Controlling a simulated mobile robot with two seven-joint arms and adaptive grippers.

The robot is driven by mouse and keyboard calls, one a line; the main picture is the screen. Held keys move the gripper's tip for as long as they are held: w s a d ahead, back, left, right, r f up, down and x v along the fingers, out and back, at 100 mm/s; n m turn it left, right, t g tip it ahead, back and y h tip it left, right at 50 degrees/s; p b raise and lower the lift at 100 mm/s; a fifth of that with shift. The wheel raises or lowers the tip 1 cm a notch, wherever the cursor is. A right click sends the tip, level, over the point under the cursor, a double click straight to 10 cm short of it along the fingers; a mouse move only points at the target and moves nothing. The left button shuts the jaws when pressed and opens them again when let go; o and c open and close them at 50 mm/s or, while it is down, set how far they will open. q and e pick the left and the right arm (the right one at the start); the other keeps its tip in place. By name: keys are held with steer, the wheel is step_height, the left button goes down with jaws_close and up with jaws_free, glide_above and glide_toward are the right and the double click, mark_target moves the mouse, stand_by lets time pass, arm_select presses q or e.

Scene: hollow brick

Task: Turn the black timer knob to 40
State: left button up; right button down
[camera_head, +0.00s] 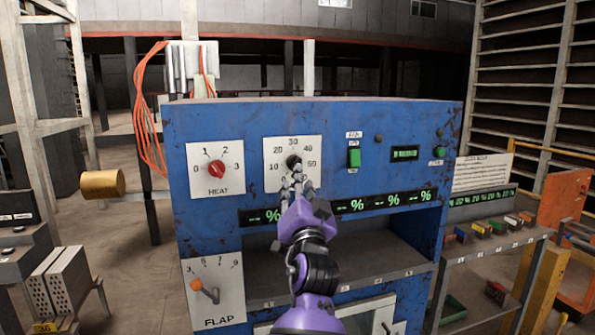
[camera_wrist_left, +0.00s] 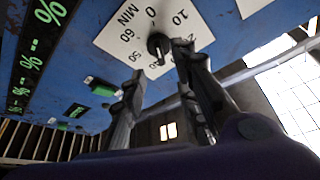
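The black timer knob (camera_head: 293,160) sits in the middle of a white dial plate (camera_head: 311,144) on the blue panel. In the left wrist view the knob (camera_wrist_left: 158,43) shows a pale mark on its lower side, roughly toward the 40 side of the scale; its exact reading is hard to tell. My left gripper (camera_head: 297,184) is in front of the lower part of the dial. In the wrist view its two fingers (camera_wrist_left: 158,62) are spread, with the right finger close beside the knob; contact cannot be told. My right gripper is out of view.
The blue panel (camera_head: 228,119) also carries a red heat knob (camera_head: 216,169), a green switch (camera_head: 354,158) and an orange flap lever (camera_head: 203,290). A shelf recess opens below the percent displays. A bench with coloured blocks (camera_head: 484,228) stands at right.

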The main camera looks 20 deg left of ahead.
mark_target(292, 161)
arm_select(q)
steer(key=x, duration=0.7)
steer(key=shift+a, duration=0.1)
jaws_close()
